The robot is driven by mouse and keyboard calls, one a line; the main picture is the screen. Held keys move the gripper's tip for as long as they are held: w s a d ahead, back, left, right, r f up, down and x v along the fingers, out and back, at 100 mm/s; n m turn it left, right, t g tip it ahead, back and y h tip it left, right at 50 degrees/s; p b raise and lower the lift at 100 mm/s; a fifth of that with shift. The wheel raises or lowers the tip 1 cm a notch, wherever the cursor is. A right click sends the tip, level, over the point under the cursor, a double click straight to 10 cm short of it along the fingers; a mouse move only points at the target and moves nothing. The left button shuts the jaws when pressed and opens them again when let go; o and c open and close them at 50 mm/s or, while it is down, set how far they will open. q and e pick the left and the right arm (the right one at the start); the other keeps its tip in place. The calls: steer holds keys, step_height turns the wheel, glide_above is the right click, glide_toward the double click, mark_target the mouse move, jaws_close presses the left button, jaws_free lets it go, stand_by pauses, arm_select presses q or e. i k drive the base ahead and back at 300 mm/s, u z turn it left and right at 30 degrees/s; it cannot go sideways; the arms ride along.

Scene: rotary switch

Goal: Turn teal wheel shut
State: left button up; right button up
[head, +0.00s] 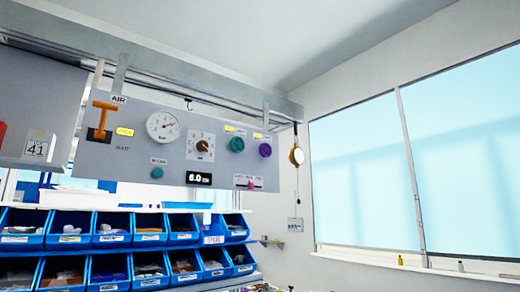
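A round teal wheel (237,144) sits on the right part of the grey panel (120,165), under a small yellow label. A purple wheel (265,150) is close to its right, also with a yellow label near it. A smaller teal knob (157,172) is lower on the panel, below a white label. I cannot tell from this distance whether the teal wheel stands open or shut. Neither of my grippers is in view.
The panel also holds a dial gauge (163,126), a brown rotary knob (202,146), an orange handle (102,118) and a number display (199,178). Blue bins (110,241) line shelves below. A window (365,170) is at right. Nothing blocks the teal wheel from view.

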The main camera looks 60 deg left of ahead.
mark_target(236, 144)
steer(key=u, duration=0.3)
steer(key=i, duration=0.8)
steer(key=u, duration=0.55)
